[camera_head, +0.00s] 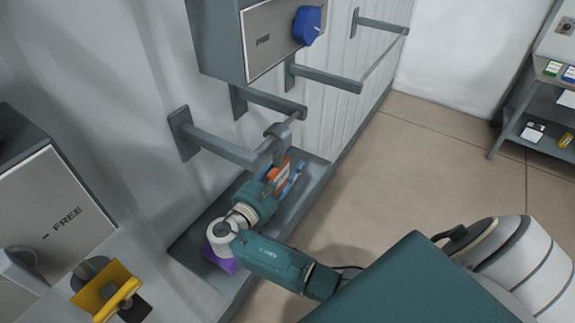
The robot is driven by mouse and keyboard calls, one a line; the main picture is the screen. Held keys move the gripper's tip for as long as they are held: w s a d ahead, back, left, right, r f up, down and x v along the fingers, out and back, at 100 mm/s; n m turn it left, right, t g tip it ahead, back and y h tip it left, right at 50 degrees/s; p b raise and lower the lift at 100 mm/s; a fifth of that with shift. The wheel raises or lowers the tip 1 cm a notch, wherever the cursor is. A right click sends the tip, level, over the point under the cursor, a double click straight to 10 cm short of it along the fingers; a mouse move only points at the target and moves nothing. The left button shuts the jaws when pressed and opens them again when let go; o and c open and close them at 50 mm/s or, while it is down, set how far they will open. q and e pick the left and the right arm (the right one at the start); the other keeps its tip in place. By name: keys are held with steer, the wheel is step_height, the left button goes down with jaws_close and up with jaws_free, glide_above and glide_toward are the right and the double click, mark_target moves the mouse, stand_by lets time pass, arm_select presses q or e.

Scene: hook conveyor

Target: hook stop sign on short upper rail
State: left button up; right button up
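The short rail (283,124) is a grey bar between two arms that stand out from the wall. A grey hook-shaped piece (277,134) is at this bar; I cannot tell whether it bears on it. My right gripper (273,180) is just below the short rail, reaching up from the bottom right. Its fingers are small and partly hidden, so its opening is unclear. An orange-red piece with a pale patch (281,174) shows beside the fingers. No octagonal sign face is clearly visible, and I cannot tell whether this piece is the stop sign. My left gripper is out of view.
A longer rail (383,58) runs farther along the wall. A grey box with a blue knob (307,25) is mounted above. A grey trough (310,185) below holds a purple item (219,261). A yellow handle (117,297) is at lower left. A shelf (519,118) stands far right, with open floor between.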

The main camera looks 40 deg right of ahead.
jaws_close()
steer(key=shift+o, duration=1.4)
jaws_free()
steer(key=v, duration=1.2)
